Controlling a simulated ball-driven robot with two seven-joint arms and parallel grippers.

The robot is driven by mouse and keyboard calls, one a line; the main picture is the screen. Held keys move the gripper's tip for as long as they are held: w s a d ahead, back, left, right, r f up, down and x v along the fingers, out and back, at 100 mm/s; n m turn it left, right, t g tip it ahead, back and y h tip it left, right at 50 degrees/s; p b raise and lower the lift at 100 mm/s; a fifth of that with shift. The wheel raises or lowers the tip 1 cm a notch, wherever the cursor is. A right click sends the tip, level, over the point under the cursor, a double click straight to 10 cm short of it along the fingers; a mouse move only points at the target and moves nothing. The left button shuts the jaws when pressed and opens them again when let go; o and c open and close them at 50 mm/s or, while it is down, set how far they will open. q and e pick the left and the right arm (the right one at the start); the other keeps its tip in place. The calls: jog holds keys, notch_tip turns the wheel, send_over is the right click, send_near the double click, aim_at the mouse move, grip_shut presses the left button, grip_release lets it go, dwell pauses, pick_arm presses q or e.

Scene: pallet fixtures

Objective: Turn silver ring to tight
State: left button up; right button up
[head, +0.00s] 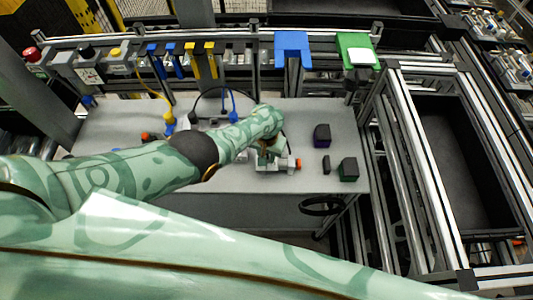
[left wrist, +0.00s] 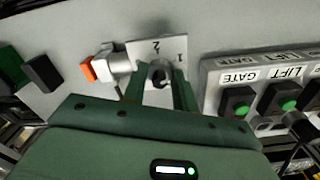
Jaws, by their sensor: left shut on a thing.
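In the head view my left gripper (head: 268,150) reaches down onto the small fixture on the grey table, and the ring itself is hidden there. Any tight marking cannot be read. My right gripper is not in view.
A silver part with an orange end (left wrist: 90,68) stands beside the plate. A control panel (left wrist: 225,70) with green buttons and GATE and LIFT labels is close on the other side. A purple-black block (head: 322,136) and a green-black block (head: 348,169) stand on the table (head: 225,180).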

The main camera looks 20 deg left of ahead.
pick_arm(q)
jog(key=m, duration=0.6)
jog(key=shift+m, duration=0.3)
dwell(0.4)
jog(key=o, duration=1)
